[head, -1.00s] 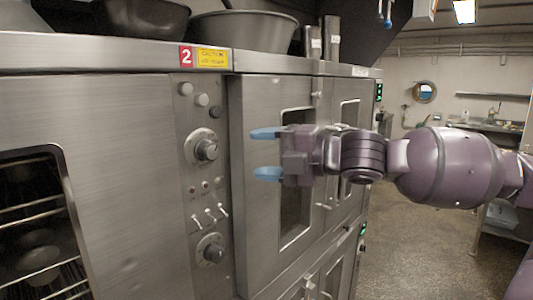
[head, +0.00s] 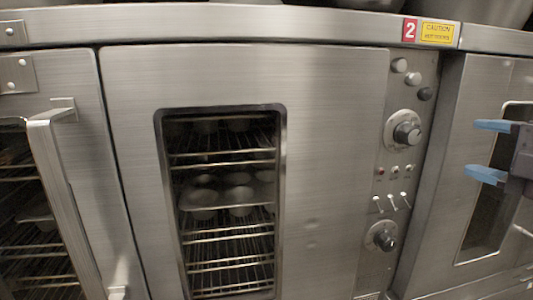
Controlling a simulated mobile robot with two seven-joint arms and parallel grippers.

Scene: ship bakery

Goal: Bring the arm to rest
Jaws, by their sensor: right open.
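My right gripper (head: 489,150) shows at the right edge of the head view. Its two blue fingertips point left and stand apart, with nothing between them. It is in front of the steel oven door (head: 490,215) on the right; whether it touches the door cannot be told. The rest of my right arm is cut off by the picture's edge. My left gripper is out of view.
A closed steel oven (head: 340,180) fills the middle, with racks and a muffin tin (head: 228,197) behind its window. Its control knobs (head: 407,133) stick out. A door handle (head: 62,195) juts out at the left. Pans (head: 375,3) stand on top.

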